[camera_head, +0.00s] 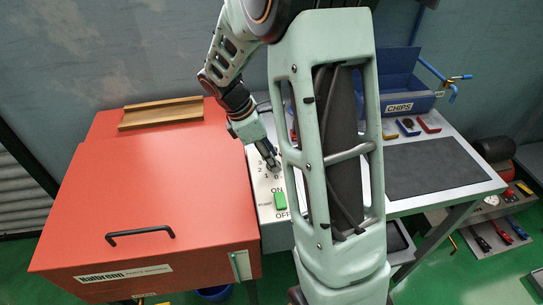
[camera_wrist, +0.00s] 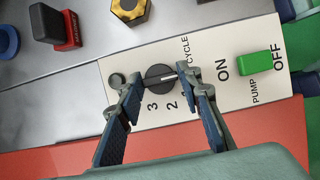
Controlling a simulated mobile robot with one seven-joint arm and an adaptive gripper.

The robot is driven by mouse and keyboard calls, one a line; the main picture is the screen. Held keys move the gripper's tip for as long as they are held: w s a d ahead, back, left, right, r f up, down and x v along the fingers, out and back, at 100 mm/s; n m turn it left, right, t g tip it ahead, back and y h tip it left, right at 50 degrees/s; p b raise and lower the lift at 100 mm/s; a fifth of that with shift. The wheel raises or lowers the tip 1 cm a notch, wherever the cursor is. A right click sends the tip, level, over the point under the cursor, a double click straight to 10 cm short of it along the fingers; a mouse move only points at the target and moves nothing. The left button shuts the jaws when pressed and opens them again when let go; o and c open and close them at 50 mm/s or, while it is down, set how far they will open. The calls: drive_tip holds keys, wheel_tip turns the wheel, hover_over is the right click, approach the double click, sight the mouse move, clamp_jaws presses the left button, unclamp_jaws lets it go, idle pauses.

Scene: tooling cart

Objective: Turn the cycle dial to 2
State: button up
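The cycle dial (camera_wrist: 160,79) is a dark round knob with a light pointer line, on the pale control panel (camera_wrist: 136,73). Its pointer line lies toward the right fingertip in the wrist view. The numbers 3 and 2 show below the dial; the marks farther right are partly hidden by the right finger. My gripper (camera_wrist: 154,77) is open, with one fingertip on each side of the dial. The left fingertip is apart from the knob; I cannot tell whether the right one touches. In the head view my gripper (camera_head: 272,164) is over the panel and hides the dial.
A green pump switch (camera_wrist: 255,63) with ON and OFF labels is beside the dial, also in the head view (camera_head: 280,201). A red cabinet (camera_head: 160,205) borders the panel. A yellow hex knob (camera_wrist: 130,10) and a black-handled red magnet (camera_wrist: 57,27) stand behind.

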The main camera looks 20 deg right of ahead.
drive_tip(key=c, duration=0.6)
drive_tip(key=shift+m, duration=0.5)
drive_tip(key=shift+w+r+m+g+p, duration=0.1)
drive_tip(key=shift+m+g+p, duration=0.3)
drive_tip(key=shift+m+p, duration=0.2)
drive_tip(key=m+g+y+p, duration=0.1)
drive_tip(key=m, duration=0.3)
drive_tip(key=shift+w+p, duration=0.1)
drive_tip(key=shift+p, duration=0.25)
drive_tip(key=m, duration=0.2)
drive_tip(key=m+g+y+p, duration=0.1)
drive_tip(key=m, duration=0.2)
drive_tip(key=shift+w+d+y, duration=0.15)
drive_tip(key=shift+y, duration=0.15)
drive_tip(key=m+y, duration=0.1)
drive_tip(key=m, duration=0.1)
drive_tip(key=m+p, duration=0.1)
drive_tip(key=m, duration=0.1)
drive_tip(key=shift+d+m+g+y, duration=0.1)
drive_tip(key=shift+m+g+y, duration=0.2)
drive_tip(key=shift+y, duration=0.1)
